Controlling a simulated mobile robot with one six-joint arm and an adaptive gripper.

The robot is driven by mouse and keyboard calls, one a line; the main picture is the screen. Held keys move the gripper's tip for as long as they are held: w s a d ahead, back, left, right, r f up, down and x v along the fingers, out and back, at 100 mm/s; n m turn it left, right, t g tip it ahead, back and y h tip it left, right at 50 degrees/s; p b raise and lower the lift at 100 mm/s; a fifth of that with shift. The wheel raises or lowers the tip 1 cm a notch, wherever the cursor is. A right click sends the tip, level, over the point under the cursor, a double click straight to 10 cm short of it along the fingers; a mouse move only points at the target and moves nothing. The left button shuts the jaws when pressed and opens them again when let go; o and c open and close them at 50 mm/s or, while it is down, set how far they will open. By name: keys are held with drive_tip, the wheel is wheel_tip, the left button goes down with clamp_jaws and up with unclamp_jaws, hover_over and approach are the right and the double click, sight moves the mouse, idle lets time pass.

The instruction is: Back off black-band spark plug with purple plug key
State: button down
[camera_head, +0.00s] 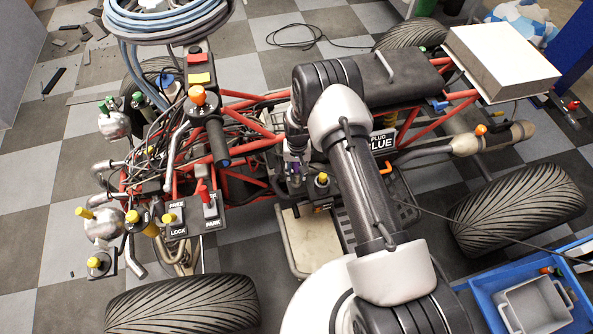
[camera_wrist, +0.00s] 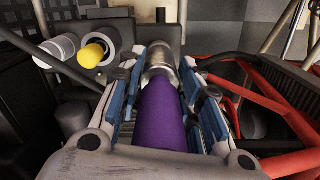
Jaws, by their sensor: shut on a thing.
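In the wrist view the purple plug key (camera_wrist: 160,118) lies lengthwise between the blue-padded fingers of my gripper (camera_wrist: 165,88), which is shut on it. The key's silver socket end (camera_wrist: 160,62) points away from me, toward a dark cylindrical part (camera_wrist: 172,25). I cannot tell whether the socket is on a plug or only in line with it. No black band shows clearly, so I cannot pick out the black-band spark plug. In the head view my gripper (camera_head: 296,160) hangs over the middle of the quad, largely hidden by my arm.
Close left of the key is a yellow-tipped part (camera_wrist: 93,54). Red frame tubes (camera_wrist: 285,110) run close on the right.

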drive_tip(key=shift+w+r+p, duration=0.2)
drive_tip(key=shift+r+p, duration=1.85)
drive_tip(key=shift+r, duration=1.7)
drive_tip(key=shift+w+d+r+p, duration=0.1)
drive_tip(key=shift+r+p, duration=0.9)
drive_tip(key=shift+r, duration=0.95)
drive_tip(key=shift+r, duration=0.1)
drive_tip(key=shift+d+r, duration=0.15)
drive_tip(key=shift+r, duration=0.15)
drive_tip(key=s+d+r, duration=0.3)
drive_tip(key=r, duration=0.4)
drive_tip(key=s+d+r, duration=0.3)
drive_tip(key=s+r, duration=0.1)
drive_tip(key=r, duration=0.4)
drive_tip(key=s+d+r, duration=0.3)
drive_tip(key=d+r, duration=0.1)
drive_tip(key=r, duration=0.4)
drive_tip(key=shift+s+n, duration=0.2)
drive_tip(key=shift+n, duration=0.1)
